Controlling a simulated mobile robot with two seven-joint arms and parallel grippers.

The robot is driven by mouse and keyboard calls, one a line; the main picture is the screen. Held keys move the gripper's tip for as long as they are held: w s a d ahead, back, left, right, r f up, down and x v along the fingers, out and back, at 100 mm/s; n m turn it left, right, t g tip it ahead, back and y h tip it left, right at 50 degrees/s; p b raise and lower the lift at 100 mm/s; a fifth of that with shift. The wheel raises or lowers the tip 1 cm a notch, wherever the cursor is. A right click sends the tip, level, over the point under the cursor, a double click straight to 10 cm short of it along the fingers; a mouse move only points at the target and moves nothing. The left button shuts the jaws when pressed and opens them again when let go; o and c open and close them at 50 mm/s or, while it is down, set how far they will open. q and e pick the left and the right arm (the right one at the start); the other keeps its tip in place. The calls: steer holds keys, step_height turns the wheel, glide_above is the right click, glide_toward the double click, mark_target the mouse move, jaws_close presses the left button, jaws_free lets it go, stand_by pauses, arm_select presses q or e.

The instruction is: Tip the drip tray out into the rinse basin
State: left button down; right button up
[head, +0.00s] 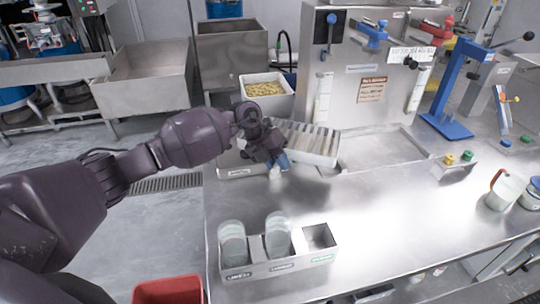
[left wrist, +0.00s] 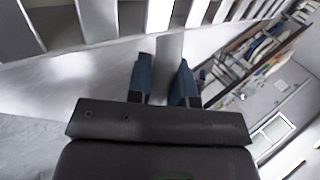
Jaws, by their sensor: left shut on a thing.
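The drip tray (head: 322,158) is a pale metal tray with a slatted top, over the counter left of the bare recess in front of the machine. My left gripper (head: 278,160) is at its near left end. In the left wrist view, the blue fingers (left wrist: 160,82) are shut on a flat grey tab (left wrist: 169,50) of the tray, whose slats (left wrist: 160,12) show beyond. A shallow labelled metal basin (head: 236,171) sits at the counter's left edge, partly hidden by my gripper; I cannot read its label. My right gripper is not in view.
A metal caddy (head: 292,267) with two clear cups stands at the front left. A white bin of beans (head: 265,91) is behind the tray. The large machine (head: 365,95) stands at the back. A blue lever press (head: 446,126) is at right. The middle counter is clear.

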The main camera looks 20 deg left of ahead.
arm_select(q)
steer(key=shift+w+a+r, duration=0.1)
steer(key=shift+w+a, duration=0.15)
steer(key=shift+a, duration=0.15)
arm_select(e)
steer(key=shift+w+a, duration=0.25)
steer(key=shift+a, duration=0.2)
arm_select(q)
steer(key=shift+r, duration=0.15)
steer(key=shift+r+h+b, duration=0.45)
steer(key=shift+r+h, duration=0.6)
steer(key=shift+h, duration=0.05)
steer(key=shift+a+r+h, duration=0.1)
steer(key=shift+r+h, duration=0.2)
steer(key=shift+r, duration=0.45)
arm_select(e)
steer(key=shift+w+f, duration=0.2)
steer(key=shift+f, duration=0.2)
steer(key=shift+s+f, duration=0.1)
